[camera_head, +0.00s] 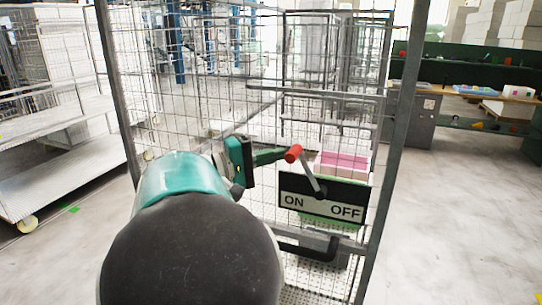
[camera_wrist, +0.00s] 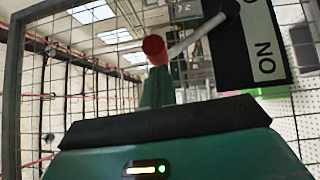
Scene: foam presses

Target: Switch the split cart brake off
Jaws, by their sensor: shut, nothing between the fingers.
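The brake panel (camera_head: 350,196) is a black plate with a white strip reading ON at left and OFF at right, mounted on the mesh cart. Its lever has a grey rod (camera_head: 314,177) and a red knob (camera_head: 293,153), and leans up and left, toward the ON side. My gripper (camera_head: 278,155) is green and shut, with nothing held. Its tips are at the left side of the knob; I cannot tell whether they touch it. In the wrist view the knob (camera_wrist: 154,49) stands just beyond the finger (camera_wrist: 156,88), and the panel (camera_wrist: 258,45) is partly cut off.
The cart's mesh wall (camera_head: 200,60) and grey corner post (camera_head: 388,140) stand around the panel. A pink box (camera_head: 343,160) sits behind the mesh. Another cart (camera_head: 60,150) is at left. A green workbench (camera_head: 470,75) is at back right.

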